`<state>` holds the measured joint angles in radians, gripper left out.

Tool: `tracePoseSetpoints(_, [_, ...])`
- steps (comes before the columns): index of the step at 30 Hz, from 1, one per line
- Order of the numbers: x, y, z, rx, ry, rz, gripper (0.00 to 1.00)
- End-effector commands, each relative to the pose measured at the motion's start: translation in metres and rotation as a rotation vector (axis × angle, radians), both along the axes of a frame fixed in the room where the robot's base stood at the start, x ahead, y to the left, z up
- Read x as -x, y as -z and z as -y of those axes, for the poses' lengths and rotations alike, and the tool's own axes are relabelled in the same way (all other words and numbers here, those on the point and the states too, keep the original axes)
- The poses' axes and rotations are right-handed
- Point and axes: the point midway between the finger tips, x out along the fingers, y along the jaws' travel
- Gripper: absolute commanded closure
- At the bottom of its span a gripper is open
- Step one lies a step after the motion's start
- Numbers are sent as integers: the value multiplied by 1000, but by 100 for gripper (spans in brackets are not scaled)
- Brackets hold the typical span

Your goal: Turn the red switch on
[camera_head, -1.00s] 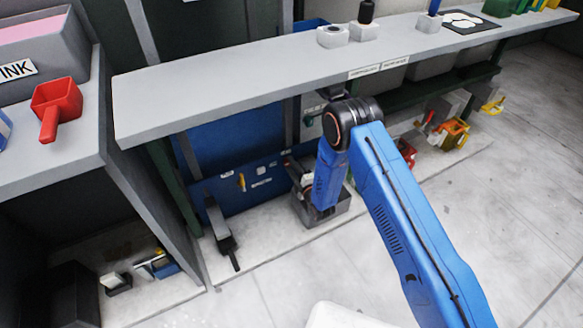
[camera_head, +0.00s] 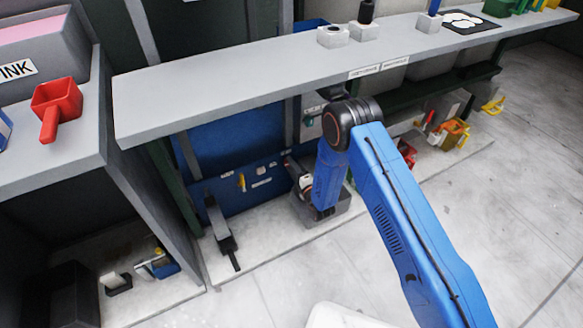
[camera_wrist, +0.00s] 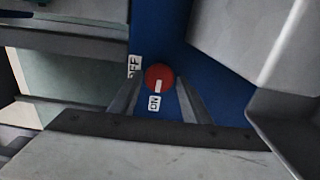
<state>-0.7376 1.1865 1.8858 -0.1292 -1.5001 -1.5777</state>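The red switch (camera_wrist: 158,74) is a round red knob on a blue panel (camera_wrist: 184,60), near the middle of the wrist view. Its white mark points down toward the ON label (camera_wrist: 154,102). The OFF label (camera_wrist: 134,66) is at its upper left. My gripper (camera_wrist: 159,80) is open, with one finger on each side of the knob. Narrow blue gaps seem to show between fingers and knob; contact is hard to judge. In the head view the switch and my fingers are hidden behind my arm and the bench.
A black-handled item (camera_head: 222,232) leans at the panel's lower left. Red and yellow items (camera_head: 455,132) stand on the low ledge at right. The floor (camera_head: 380,275) in front is clear.

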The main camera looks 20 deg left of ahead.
Motion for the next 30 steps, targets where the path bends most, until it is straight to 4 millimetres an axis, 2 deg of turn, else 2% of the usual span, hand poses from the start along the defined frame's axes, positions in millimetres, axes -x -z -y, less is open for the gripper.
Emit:
tracePoseSetpoints(10, [0,0,1,-1,2,0,45])
tracePoseSetpoints(14, [5,0,7,-1,2,0,45])
tracePoseSetpoints(17, [13,0,17,-1,2,-1,45])
tracePoseSetpoints(30, [70,0,83,1,2,-2,45])
